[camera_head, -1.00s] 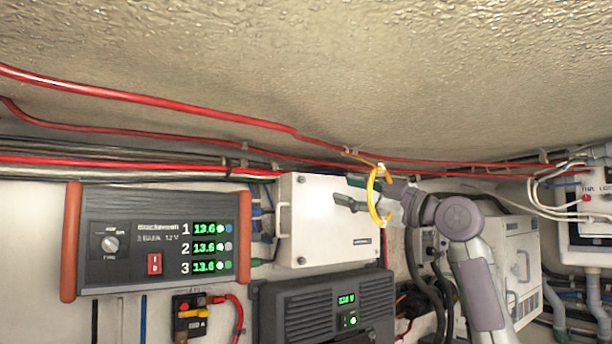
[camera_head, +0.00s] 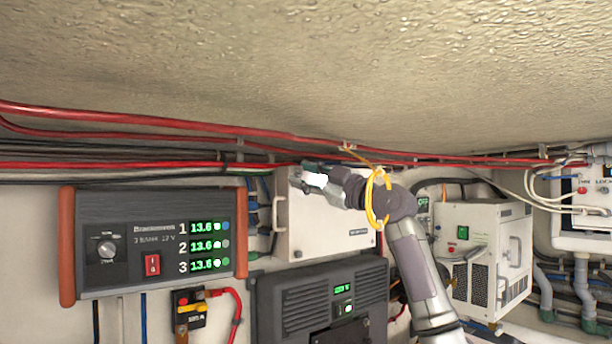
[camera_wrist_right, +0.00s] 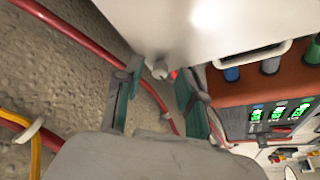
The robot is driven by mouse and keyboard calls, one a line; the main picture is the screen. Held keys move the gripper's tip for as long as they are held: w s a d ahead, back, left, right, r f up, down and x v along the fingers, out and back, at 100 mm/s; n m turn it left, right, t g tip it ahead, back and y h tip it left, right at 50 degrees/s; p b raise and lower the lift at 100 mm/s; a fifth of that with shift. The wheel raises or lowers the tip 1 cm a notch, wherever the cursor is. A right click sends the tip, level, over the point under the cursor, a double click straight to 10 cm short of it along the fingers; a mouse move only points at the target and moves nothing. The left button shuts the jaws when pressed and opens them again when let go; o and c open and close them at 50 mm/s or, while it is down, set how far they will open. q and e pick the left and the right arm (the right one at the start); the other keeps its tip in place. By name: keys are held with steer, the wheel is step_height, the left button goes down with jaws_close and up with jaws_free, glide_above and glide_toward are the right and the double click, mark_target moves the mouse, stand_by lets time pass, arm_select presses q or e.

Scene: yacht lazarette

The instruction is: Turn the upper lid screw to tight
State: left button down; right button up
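The white box (camera_head: 335,235) with a side handle (camera_head: 277,214) hangs on the wall between the charger and the right side. Its upper lid screw is hidden behind my right gripper (camera_head: 308,175) in the head view. In the right wrist view a round grey screw head (camera_wrist_right: 160,70) shows at the box's edge, between the fingertips of my right gripper (camera_wrist_right: 158,78). The fingers stand apart on either side of it. I cannot tell whether they touch it. My left gripper is not in view.
A yellow cable loop (camera_head: 370,205) hangs at my right forearm; I cannot tell whether it encircles it. Red cables (camera_head: 240,128) run just above the gripper. The charger (camera_head: 145,235) is at left, a dark unit (camera_head: 270,310) below the box.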

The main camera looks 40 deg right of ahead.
jaws_close()
steer(key=shift+m, duration=0.5)
steer(key=m+h+b, duration=0.1)
steer(key=m, duration=0.1)
steer(key=shift+f+m+t, duration=0.15)
steer(key=shift+m+t, duration=0.15)
steer(key=shift+t, duration=0.1)
steer(key=m+h, duration=0.1)
steer(key=m, duration=0.1)
steer(key=m+h+b, duration=0.1)
steer(key=m+h, duration=0.1)
steer(key=m, duration=0.1)
steer(key=m+t+h, duration=0.1)
steer(key=m, duration=0.1)
steer(key=shift+a+m+h+b, duration=0.25)
steer(key=shift+m+h+b, duration=0.05)
steer(key=shift+m+b, duration=0.1)
steer(key=m+h, duration=0.2)
steer(key=m, duration=0.2)
steer(key=m+g+h+b, duration=0.1)
steer(key=m, duration=0.3)
steer(key=shift+a+h, duration=0.15)
steer(key=shift+h, duration=0.25)
steer(key=m+g+h, duration=0.1)
steer(key=m, duration=0.1)
steer(key=m+g+h, duration=0.1)
steer(key=m, duration=0.2)
steer(key=shift+r+m, duration=0.2)
steer(key=shift+m, duration=0.4)
